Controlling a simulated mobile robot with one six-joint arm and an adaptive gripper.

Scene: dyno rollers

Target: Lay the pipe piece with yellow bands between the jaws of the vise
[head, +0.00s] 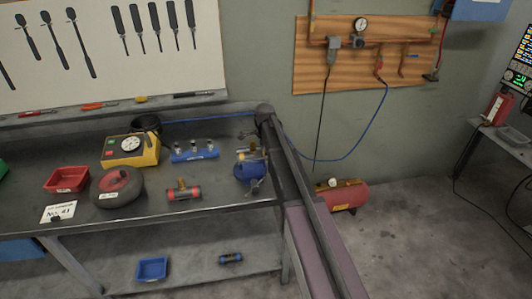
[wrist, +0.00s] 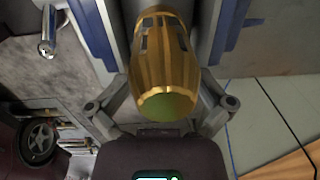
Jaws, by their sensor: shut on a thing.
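My gripper (wrist: 165,88) is shut on the yellow-banded pipe piece (wrist: 166,62), which shows in the wrist view as a gold cylinder with dark slots, its near end facing the camera. Blue parts of the vise (wrist: 92,30) lie left and right beyond the pipe piece. In the head view the blue vise (head: 249,174) stands at the bench's right end, with my gripper right at its top. The pipe piece is small and partly hidden there. I cannot tell whether it rests between the jaws or hangs just above them.
A red-banded pipe piece (head: 183,191) lies left of the vise. A blue rack (head: 195,152), yellow gauge box (head: 130,150), wheel (head: 117,188) and red bin (head: 67,180) share the bench (head: 225,199). A blue bin (head: 152,269) and blue-banded piece (head: 230,258) sit on the lower shelf.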

